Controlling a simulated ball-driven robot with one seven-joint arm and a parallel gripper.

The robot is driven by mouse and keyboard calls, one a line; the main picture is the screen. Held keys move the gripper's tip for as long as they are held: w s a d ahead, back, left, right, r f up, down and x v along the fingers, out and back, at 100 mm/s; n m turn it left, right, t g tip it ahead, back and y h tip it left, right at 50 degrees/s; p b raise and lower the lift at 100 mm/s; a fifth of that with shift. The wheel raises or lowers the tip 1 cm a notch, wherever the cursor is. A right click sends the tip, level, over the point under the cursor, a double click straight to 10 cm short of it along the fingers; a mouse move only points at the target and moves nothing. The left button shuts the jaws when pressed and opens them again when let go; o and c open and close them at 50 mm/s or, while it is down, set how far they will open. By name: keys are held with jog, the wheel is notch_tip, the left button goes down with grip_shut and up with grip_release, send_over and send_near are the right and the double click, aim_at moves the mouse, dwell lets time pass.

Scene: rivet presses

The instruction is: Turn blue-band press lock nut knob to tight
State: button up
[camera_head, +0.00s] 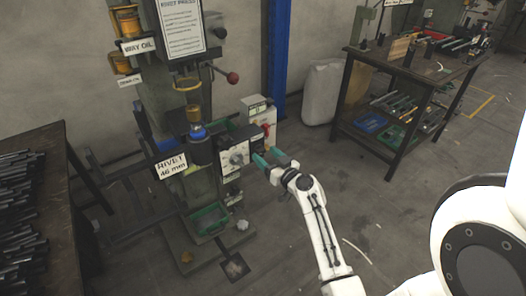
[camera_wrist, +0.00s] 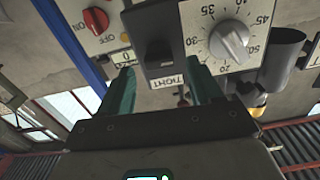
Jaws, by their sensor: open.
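The press (camera_head: 205,175) with a blue band (camera_head: 198,131) stands left of centre in the head view. Its front panel carries a white dial (camera_head: 237,158). In the wrist view, a black block-like knob (camera_wrist: 158,48) sits left of the dial's grey knob (camera_wrist: 230,42), with a small TIGHT label (camera_wrist: 167,82) just below it. I cannot tell the black knob's exact setting. My gripper (camera_head: 272,163) is at the panel's right side; its teal fingers (camera_wrist: 164,90) are open, either side of the label and below the black knob. I see no contact.
A red switch (camera_wrist: 96,20) is left of the black knob. A red-handled lever (camera_head: 232,77) sticks out above the panel. A workbench (camera_head: 415,65) with tools stands at the back right, a dark table (camera_head: 40,140) at the left. The floor between is mostly clear.

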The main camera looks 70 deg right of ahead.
jog(key=shift+x, duration=1.05)
jog(key=shift+c, duration=0.5)
jog(key=c, duration=0.9)
jog(key=shift+c, duration=0.2)
